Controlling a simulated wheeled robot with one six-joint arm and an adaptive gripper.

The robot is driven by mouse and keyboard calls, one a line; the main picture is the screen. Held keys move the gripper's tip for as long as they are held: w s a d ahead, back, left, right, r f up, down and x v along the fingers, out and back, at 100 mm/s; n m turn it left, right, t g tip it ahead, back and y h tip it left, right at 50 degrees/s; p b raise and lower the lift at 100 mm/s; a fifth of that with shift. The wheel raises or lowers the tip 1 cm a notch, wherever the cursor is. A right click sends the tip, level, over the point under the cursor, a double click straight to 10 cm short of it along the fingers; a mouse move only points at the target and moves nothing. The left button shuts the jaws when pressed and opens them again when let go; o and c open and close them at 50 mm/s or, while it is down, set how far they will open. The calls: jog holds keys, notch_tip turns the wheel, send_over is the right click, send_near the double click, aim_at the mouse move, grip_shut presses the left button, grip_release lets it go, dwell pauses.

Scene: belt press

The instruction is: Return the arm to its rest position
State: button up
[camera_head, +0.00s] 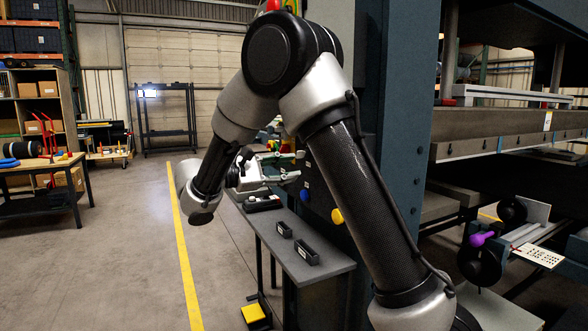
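My arm fills the middle of the head view, its elbow raised high and its forearm coming down to the left. My gripper (299,166) is at the end of it, partly behind the forearm and wrist, and points right toward the blue press column (395,120). Its two fingers look spread apart with nothing seen between them. The gripper is above the far part of a narrow grey side table (318,265), which stands against the press.
Two small dark holders (306,252) and a dark tray (262,203) are on the side table. Blue and yellow buttons (337,216) are on the press side. A yellow pedal (255,316) is on the floor. Open floor lies left, past a yellow line (184,255), toward a workbench (40,180).

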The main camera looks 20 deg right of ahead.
jog(key=shift+f, duration=0.1)
dwell(0.3)
jog(key=s+d+f+g+y, duration=0.3)
jog(key=s+f+y, duration=0.5)
jog(key=s+f, duration=0.35)
jog(key=s+d+r+m+t+y, duration=0.1)
jog(key=s+r+m+t+y, duration=0.1)
jog(key=s, duration=0.6)
jog(key=s+d+r+m+t+y, duration=0.1)
jog(key=s+r+m+t+y, duration=0.2)
jog(key=s+m+y, duration=0.3)
jog(key=s+t+y, duration=0.1)
jog(key=s+y, duration=0.1)
jog(key=s, duration=0.1)
jog(key=shift+s+d+t, duration=0.25)
jog(key=shift+t, duration=0.15)
jog(key=shift+r, duration=0.1)
